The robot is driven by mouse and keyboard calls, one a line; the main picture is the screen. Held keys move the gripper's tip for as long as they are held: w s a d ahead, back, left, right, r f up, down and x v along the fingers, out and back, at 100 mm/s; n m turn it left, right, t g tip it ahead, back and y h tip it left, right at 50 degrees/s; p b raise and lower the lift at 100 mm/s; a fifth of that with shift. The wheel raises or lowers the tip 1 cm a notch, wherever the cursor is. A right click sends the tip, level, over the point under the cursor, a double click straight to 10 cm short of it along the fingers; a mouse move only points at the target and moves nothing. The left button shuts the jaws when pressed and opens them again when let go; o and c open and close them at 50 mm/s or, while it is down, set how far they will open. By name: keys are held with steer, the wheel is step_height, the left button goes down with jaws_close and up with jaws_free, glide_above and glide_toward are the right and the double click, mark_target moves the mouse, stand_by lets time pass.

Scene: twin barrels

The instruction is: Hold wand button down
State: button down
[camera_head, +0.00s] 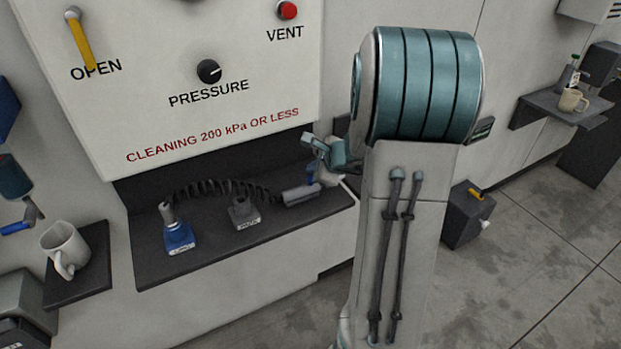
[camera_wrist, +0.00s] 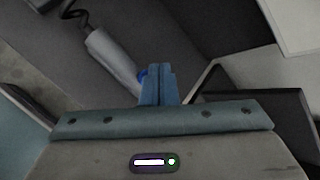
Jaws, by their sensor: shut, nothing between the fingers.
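The wand (camera_head: 302,194) is a grey cylinder with a coiled dark hose, lying on the dark shelf under the panel. It also shows in the wrist view (camera_wrist: 108,55), running toward my fingertips. A blue button (camera_head: 310,181) sits at its right end, and a bit of it shows in the wrist view (camera_wrist: 143,75) beside the fingers. My gripper (camera_head: 317,165) is shut and empty, with its fingers pointing down at the button end. In the wrist view, my shut fingers (camera_wrist: 157,72) partly cover that end. I cannot tell whether they touch the button.
The dark shelf (camera_head: 270,229) also holds a blue fitting (camera_head: 178,238) and a grey fitting (camera_head: 243,212), both labelled. Above it hangs the white panel (camera_head: 150,125) with a pressure knob (camera_head: 209,72), red vent button (camera_head: 288,10) and yellow lever (camera_head: 82,40). A mug (camera_head: 65,248) stands at left.

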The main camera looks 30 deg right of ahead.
steer(key=shift+f, duration=0.15)
stand_by(0.4)
steer(key=shift+f+b, duration=0.35)
steer(key=shift+b, duration=0.3)
steer(key=shift+f+b, duration=0.4)
steer(key=shift+b, duration=0.15)
stand_by(0.4)
stand_by(3.4)
steer(key=shift+r+p, duration=0.7)
steer(key=shift+r, duration=0.2)
steer(key=shift+r, duration=0.1)
step_height(320, 180, up, 5)
steer(key=p, duration=0.4)
